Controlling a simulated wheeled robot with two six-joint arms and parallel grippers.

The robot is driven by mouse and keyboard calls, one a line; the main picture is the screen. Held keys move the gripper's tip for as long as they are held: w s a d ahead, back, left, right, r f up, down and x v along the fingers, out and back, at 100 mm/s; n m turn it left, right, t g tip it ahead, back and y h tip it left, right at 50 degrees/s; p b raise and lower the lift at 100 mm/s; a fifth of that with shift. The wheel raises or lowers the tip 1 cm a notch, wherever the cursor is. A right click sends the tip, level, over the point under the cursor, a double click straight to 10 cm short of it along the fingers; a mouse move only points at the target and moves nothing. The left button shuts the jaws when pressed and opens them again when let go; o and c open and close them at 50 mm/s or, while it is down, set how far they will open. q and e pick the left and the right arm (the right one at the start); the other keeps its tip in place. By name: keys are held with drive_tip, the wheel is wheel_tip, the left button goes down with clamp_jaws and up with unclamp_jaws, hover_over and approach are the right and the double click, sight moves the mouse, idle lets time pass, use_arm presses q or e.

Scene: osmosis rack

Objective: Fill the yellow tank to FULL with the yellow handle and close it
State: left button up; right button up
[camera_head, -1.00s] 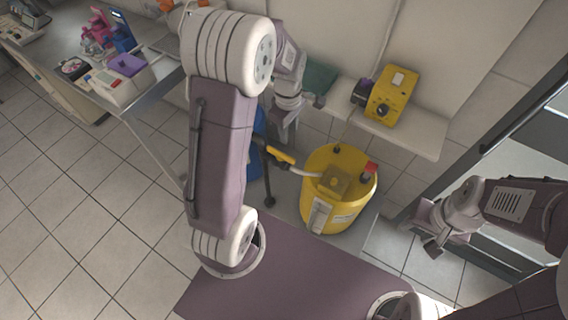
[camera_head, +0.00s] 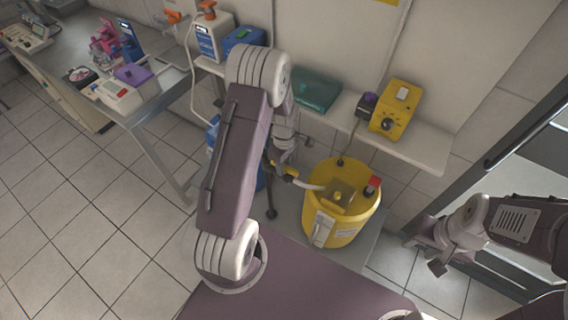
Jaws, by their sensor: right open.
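The yellow tank (camera_head: 341,220) stands on the low platform below the wall shelf, with a white label on its front and a red cap on top. The yellow handle (camera_head: 287,174) is just left of the tank, with a pale spout running to the tank's top. My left gripper (camera_head: 282,160) is at the handle, partly hidden by my own arm; whether it touches or grips the handle is unclear. My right gripper (camera_head: 432,252) is open and empty, right of the tank and apart from it. The liquid level cannot be read.
A yellow box with a black knob (camera_head: 395,110) and a teal case (camera_head: 316,88) sit on the wall shelf (camera_head: 425,146). A blue container (camera_head: 213,134) stands left of the handle, partly behind my arm. A lab bench (camera_head: 160,93) is at left. The tiled floor at left is clear.

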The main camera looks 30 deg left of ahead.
use_arm(q)
drive_tip(key=shift+d+r, duration=0.1)
drive_tip(key=shift+c, duration=1.2)
clamp_jaws()
